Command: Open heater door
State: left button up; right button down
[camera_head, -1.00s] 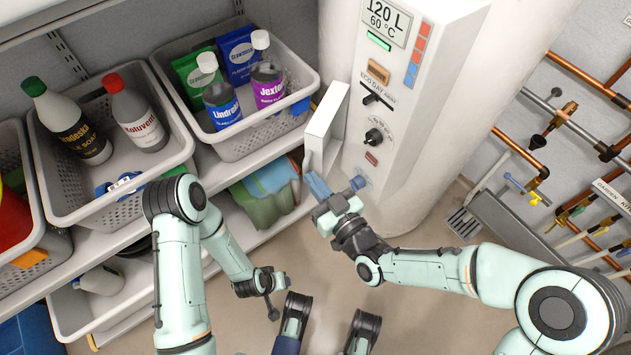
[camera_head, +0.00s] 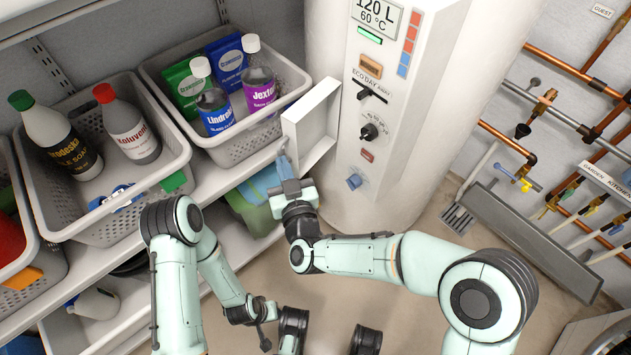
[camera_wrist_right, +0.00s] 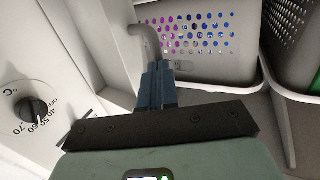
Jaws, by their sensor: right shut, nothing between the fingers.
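The white heater (camera_head: 365,150) stands upright with a control panel on its front; the dial also shows in the right wrist view (camera_wrist_right: 33,105). Its white door (camera_head: 309,122) stands swung out at the panel's left side, well away from the panel face. My right gripper (camera_head: 287,172) is at the door's lower outer edge. In the wrist view its blue fingers (camera_wrist_right: 156,82) are shut and empty, close to a curved grey handle (camera_wrist_right: 147,42); I cannot tell whether they touch it. My left gripper (camera_head: 262,311) is low, away from the heater; its fingers are not clear.
A shelf (camera_head: 212,180) on the left holds grey baskets (camera_head: 245,145) of bottles and packets, close behind the door and right gripper. Copper pipes and valves (camera_head: 545,110) line the right wall. The floor before the heater is clear.

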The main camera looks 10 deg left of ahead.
jog(key=shift+w+a, duration=0.35)
jog(key=shift+a, duration=0.35)
jog(key=shift+w+a, duration=0.35)
jog(key=shift+a, duration=0.3)
